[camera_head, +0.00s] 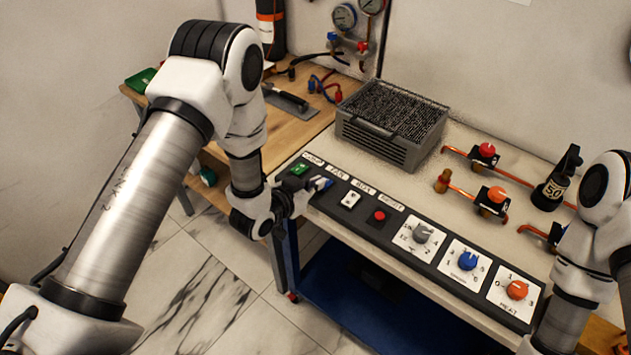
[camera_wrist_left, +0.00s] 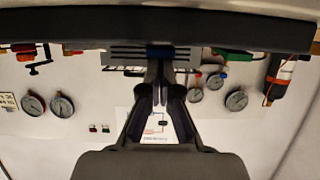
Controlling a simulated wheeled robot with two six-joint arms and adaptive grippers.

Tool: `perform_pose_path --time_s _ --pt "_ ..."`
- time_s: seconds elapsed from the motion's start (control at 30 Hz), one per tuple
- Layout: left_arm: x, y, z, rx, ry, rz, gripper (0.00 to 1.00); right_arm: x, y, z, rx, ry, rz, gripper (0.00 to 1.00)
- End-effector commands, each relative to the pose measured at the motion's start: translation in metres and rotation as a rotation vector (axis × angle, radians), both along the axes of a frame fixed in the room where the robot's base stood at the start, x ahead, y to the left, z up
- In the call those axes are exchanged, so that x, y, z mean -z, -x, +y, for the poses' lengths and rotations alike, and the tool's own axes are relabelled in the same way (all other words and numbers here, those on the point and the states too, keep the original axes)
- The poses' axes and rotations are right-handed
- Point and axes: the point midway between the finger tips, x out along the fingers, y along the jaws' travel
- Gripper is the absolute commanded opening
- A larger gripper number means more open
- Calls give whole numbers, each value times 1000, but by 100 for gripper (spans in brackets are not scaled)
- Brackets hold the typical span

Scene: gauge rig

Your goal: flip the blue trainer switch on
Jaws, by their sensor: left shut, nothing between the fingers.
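The blue switch (camera_head: 327,183) is a small blue piece on the black control panel, just right of a green rocker (camera_head: 299,169). My left gripper (camera_head: 317,189) is at the panel's left end, its fingertips right beside the blue switch and partly covering it; whether they touch cannot be told. In the left wrist view my left gripper (camera_wrist_left: 159,97) is shut and empty, its tips just below a blue strip (camera_wrist_left: 160,51). My right arm shows at the right edge of the head view, but its gripper is out of view.
Behind stand a grey ribbed box (camera_head: 392,125) and copper pipes with valves (camera_head: 487,151). A trowel (camera_head: 288,98) lies on the wooden bench.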

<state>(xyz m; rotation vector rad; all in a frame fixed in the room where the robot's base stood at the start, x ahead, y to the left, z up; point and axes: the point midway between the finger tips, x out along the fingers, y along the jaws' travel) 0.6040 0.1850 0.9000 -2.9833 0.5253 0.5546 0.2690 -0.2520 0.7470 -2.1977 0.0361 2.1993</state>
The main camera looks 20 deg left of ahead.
Motion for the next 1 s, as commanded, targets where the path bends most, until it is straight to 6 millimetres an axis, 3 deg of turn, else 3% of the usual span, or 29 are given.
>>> perform_pose_path --time_s 0.2,0.33,1.0 --pt "0 0 0 0 0 0 0 1 0 0 0 0 0 0" --pt "13 2 1 0 0 1 0 14 0 0 0 0 0 0" --pt "-9 2 1 0 0 1 0 -4 0 0 0 0 0 0"
